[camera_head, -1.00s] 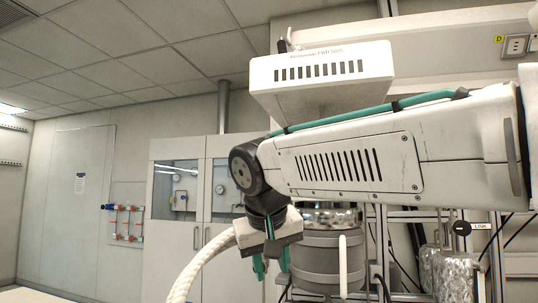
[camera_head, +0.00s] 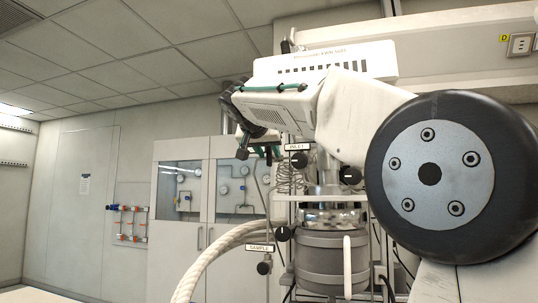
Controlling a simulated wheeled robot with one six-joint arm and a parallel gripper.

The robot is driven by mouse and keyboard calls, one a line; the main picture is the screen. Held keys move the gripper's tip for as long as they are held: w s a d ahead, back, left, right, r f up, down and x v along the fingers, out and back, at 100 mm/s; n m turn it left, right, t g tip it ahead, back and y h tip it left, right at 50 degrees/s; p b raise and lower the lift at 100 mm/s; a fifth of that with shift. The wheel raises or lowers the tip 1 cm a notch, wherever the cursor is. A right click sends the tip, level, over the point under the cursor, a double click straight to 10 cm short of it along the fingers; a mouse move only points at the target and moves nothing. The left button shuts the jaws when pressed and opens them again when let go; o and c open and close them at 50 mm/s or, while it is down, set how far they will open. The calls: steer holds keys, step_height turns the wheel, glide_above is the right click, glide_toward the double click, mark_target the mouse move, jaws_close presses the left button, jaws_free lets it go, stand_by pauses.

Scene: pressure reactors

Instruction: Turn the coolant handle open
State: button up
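The reactor (camera_head: 335,262) is a grey cylindrical vessel with a metal top, standing right of centre. Black round knobs sit around it: one under the INLET label (camera_head: 299,160), one on the right of the metal column (camera_head: 350,175), one above the SAMPLE label (camera_head: 282,233) and one below it (camera_head: 264,268). No label reading coolant is legible, so I cannot tell which handle is the coolant one. My gripper (camera_head: 264,151) is small and partly hidden at the end of my raised arm, left of the INLET knob.
A thick white hose (camera_head: 215,255) curves at lower left. Cabinets with glass windows (camera_head: 178,240) stand behind. My arm hides much of the right side. The left foreground looks free.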

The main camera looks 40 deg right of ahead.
steer(key=shift+w+d+f, duration=0.3)
steer(key=shift+w+d, duration=0.1)
steer(key=shift+d, duration=0.15)
jaws_close()
